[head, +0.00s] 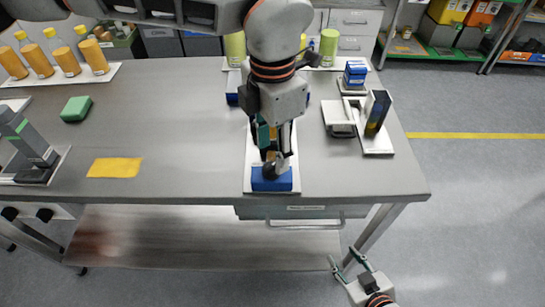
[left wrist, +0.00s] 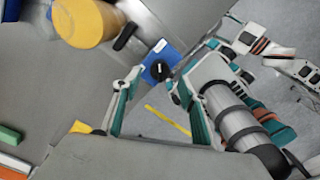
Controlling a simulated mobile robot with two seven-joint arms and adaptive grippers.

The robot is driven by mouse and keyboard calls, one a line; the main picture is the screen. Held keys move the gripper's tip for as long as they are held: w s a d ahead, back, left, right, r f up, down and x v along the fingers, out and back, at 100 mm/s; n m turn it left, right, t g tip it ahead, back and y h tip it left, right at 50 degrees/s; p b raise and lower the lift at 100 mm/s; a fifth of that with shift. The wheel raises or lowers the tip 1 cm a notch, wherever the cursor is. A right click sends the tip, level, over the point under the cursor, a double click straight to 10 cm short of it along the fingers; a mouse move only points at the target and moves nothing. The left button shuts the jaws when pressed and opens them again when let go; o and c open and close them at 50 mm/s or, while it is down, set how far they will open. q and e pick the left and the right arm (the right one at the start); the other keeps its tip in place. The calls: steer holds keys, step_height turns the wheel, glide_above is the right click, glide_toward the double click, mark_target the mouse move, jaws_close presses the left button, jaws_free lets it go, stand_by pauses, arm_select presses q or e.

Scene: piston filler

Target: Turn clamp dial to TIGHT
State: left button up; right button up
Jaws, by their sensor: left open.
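The clamp dial is a round black knob (left wrist: 158,70) with a pale pointer line, on a blue block (left wrist: 160,62) with a small white label. In the head view the blue block (head: 268,184) sits at the front end of a white baseplate (head: 252,160), near the table's front edge; a dark knob shows on it, partly covered. My left gripper (head: 272,158) points down over it. In the left wrist view its teal fingers (left wrist: 158,88) are spread, with the dial beyond them in the gap. I cannot tell whether they touch it. My right gripper (head: 346,262) is open and empty, below the table's front.
An orange cylinder (left wrist: 88,20) stands close to the blue block. A grey device with a dark upright panel (head: 377,113) is to the right. A yellow cloth (head: 115,167) and green block (head: 76,109) lie left. The table front between is clear.

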mark_target(273, 167)
arm_select(q)
step_height(273, 167, up, 8)
steer(key=shift+f, duration=0.15)
stand_by(0.6)
